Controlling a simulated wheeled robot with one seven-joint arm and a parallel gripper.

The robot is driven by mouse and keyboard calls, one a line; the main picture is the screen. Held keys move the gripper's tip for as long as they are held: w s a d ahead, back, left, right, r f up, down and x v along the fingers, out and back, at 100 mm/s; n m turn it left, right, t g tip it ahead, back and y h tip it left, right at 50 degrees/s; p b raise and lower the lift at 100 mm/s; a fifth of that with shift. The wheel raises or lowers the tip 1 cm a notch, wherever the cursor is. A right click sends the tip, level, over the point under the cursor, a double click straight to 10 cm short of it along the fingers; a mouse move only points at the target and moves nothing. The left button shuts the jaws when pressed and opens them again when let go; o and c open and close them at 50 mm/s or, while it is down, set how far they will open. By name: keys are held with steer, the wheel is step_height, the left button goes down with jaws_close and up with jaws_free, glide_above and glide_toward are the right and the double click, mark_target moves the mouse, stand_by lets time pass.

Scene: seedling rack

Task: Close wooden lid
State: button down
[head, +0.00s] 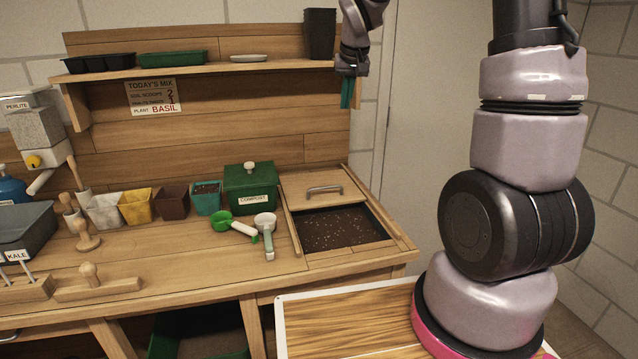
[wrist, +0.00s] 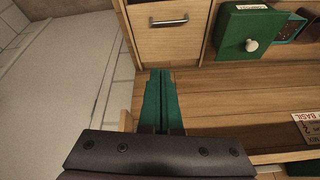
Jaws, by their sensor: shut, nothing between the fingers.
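The wooden lid (head: 300,183) with a metal bar handle (head: 325,189) lies at the back of a recessed soil bin in the bench top. The bin's front part is open and dark speckled soil (head: 342,229) shows. In the wrist view the lid (wrist: 170,42) and its handle (wrist: 169,21) are at the top. My gripper (head: 347,94) has green fingers and hangs above and behind the lid, near the right end of the shelf. In the wrist view its fingers (wrist: 161,76) are together and empty, apart from the lid.
A green compost box (head: 250,190) stands just left of the lid. A green scoop (head: 232,225) and a white-headed scoop (head: 267,230) lie left of the bin. A shelf (head: 200,67) with a tall dark pot (head: 320,34) is beside my gripper. The bench front right of the bin is clear.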

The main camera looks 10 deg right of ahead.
steer(key=w+a+f+n, duration=0.1)
steer(key=w+a+f, duration=0.2)
steer(key=w+f, duration=0.7)
steer(key=n+g, duration=0.1)
glide_above(318, 193)
steer(key=s, duration=0.1)
step_height(318, 193, down, 11)
steer(key=x, duration=1)
steer(key=shift+s+a+f, duration=0.15)
steer(key=shift+s+f, duration=0.05)
steer(key=shift+f, duration=0.1)
steer(key=shift+s+r, duration=0.25)
steer(key=shift+s, duration=0.35)
steer(key=shift+s+r, duration=0.25)
steer(key=shift+s, duration=1.05)
